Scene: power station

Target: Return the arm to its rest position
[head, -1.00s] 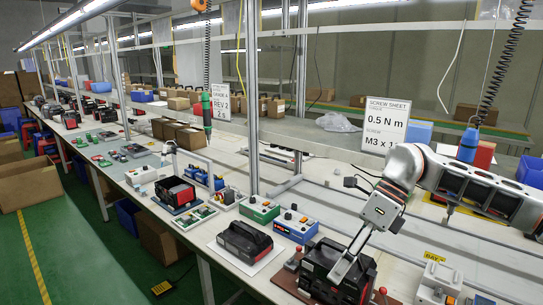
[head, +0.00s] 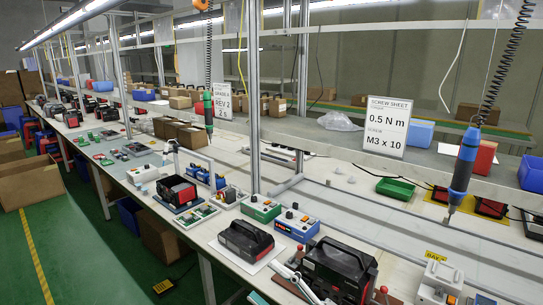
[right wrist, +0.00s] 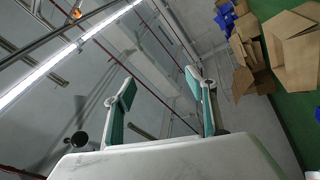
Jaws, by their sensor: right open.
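The rest of that arm is out of the picture. In the right wrist view the gripper (right wrist: 162,84) is open, its two teal-padded fingers apart with nothing between them. Beyond the fingers are ceiling and lamp, so it points upward. The black power station sits on a red fixture at the bench's near edge. My left gripper is in neither view.
Another black unit (head: 245,240) lies on a white sheet to the left. Blue (head: 296,224) and green (head: 260,208) control boxes stand behind it. A screwdriver (head: 464,165) hangs at the right, near a green tray (head: 395,188). Green floor is open at left.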

